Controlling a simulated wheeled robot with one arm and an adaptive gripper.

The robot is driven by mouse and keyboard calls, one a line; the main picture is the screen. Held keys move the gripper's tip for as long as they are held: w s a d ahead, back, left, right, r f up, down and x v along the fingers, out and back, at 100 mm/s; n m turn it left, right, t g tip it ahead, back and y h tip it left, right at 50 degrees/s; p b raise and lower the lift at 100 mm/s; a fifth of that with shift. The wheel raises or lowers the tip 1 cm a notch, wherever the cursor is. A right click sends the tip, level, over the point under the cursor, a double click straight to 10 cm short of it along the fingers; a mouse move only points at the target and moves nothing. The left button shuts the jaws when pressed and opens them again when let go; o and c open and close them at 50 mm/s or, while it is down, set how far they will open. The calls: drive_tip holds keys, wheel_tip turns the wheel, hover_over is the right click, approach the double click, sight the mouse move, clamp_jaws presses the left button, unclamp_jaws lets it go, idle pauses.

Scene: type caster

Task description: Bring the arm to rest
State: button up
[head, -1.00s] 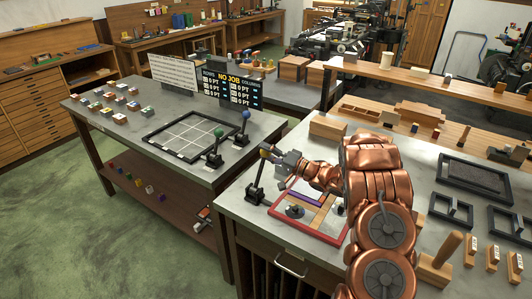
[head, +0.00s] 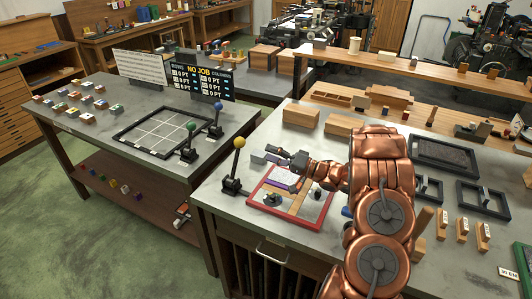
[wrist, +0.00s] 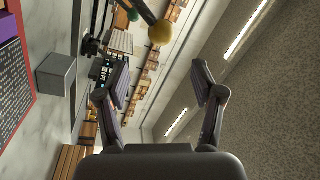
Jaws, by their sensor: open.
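My copper arm reaches over the right-hand stone-topped table (head: 222,206). My gripper (head: 284,160) is above the far part of the red-framed tray (head: 302,222). In the wrist view my gripper (wrist: 165,85) is open, with nothing between its fingers. The yellow-knobbed lever (head: 235,165) stands upright to the left of my gripper, apart from it. Its yellow knob also shows in the wrist view (wrist: 160,32). A grey block (wrist: 56,75) is near the red frame in the wrist view.
The left table holds a black grid frame (head: 122,128), a green-knobbed lever (head: 190,140), a blue-knobbed lever (head: 217,118) and several small coloured blocks. Wooden blocks (head: 300,115) stand behind my gripper. Black frames (head: 483,200) lie to the right of my arm. Green floor is open at the left.

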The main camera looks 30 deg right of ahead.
idle(0.5)
drive_tip(key=w+d+r+g+h, duration=0.1)
drive_tip(key=w+d+r+h, duration=0.35)
drive_tip(key=w+h, duration=0.4)
drive_tip(key=s+r+g+h, duration=0.3)
drive_tip(key=s+r+h, duration=0.1)
drive_tip(key=h, duration=0.2)
drive_tip(key=s+a+n+g+y, duration=0.1)
drive_tip(key=s+a+g, duration=0.3)
drive_tip(key=s+a, duration=0.5)
drive_tip(key=s+a+f+n+g+y+b, duration=0.1)
drive_tip(key=s+a+g, duration=0.4)
drive_tip(key=s, duration=1.6)
drive_tip(key=s+a+n+g+y, duration=0.1)
drive_tip(key=s+a+n+g, duration=0.2)
drive_tip(key=s+a, duration=1.2)
drive_tip(key=shift+s+a+f+n+g, duration=0.3)
drive_tip(key=shift+s+g, duration=0.3)
drive_tip(key=shift+g, duration=0.2)
drive_tip(key=shift+d, duration=0.1)
